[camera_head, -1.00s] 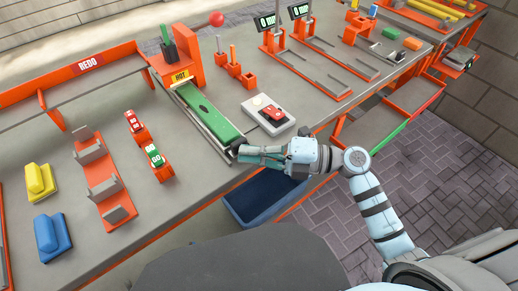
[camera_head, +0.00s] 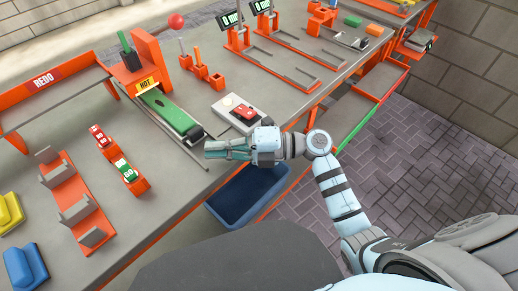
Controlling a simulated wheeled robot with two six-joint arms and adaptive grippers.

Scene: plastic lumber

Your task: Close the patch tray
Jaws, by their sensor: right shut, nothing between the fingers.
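No label names the patch tray, so I cannot tell for certain which it is. A grey tray with a green front edge (camera_head: 382,103) sticks out below the bench on the right, within an orange frame. My right gripper (camera_head: 208,149) is shut and empty. It is by the bench's front edge, close to the near end of the green strip (camera_head: 172,116) under the HOT sign (camera_head: 146,84). I cannot tell whether it touches the strip's track. The green-edged tray is well to the right of this gripper, past my forearm. My left gripper is out of view.
A blue bin (camera_head: 222,212) stands below the bench edge under my right gripper. A white box with a red piece (camera_head: 243,112) is just behind the gripper. Orange racks (camera_head: 72,197) stand at left. The brick-paved floor (camera_head: 410,150) at right is open.

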